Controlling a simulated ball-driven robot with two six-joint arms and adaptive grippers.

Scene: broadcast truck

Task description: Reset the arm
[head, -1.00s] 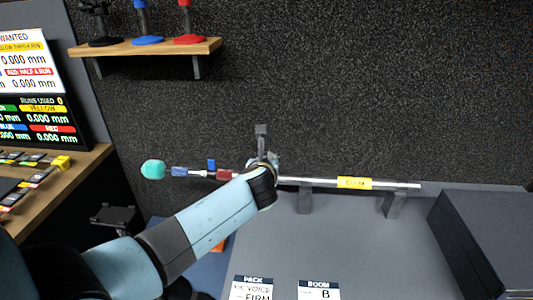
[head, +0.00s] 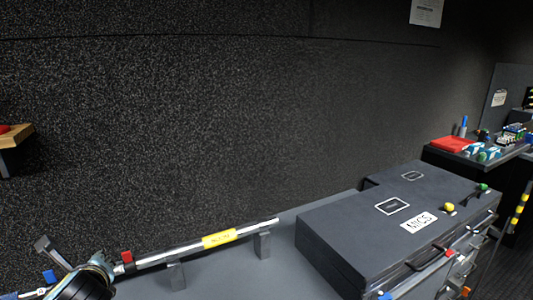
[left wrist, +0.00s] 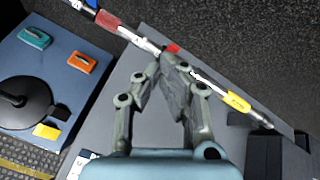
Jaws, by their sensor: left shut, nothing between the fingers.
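My left arm enters the head view at the lower left, and its gripper (head: 85,268) is at the left part of the silver boom pole (head: 190,248). In the left wrist view the left gripper (left wrist: 170,62) is shut and empty, its fingertips overlapping the pole (left wrist: 205,78) in the picture; I cannot tell whether they touch it. The pole has a yellow label (head: 219,239) and red and blue bands, and lies across grey rest blocks (head: 262,245). My right gripper is not in view.
A dark case marked MICS (head: 350,230) stands right of the pole. A red tray (head: 452,144) and small parts are at the far right. A wooden shelf (head: 18,136) juts from the wall at the left. In the left wrist view, teal (left wrist: 35,38) and orange (left wrist: 82,63) blocks lie on a blue surface.

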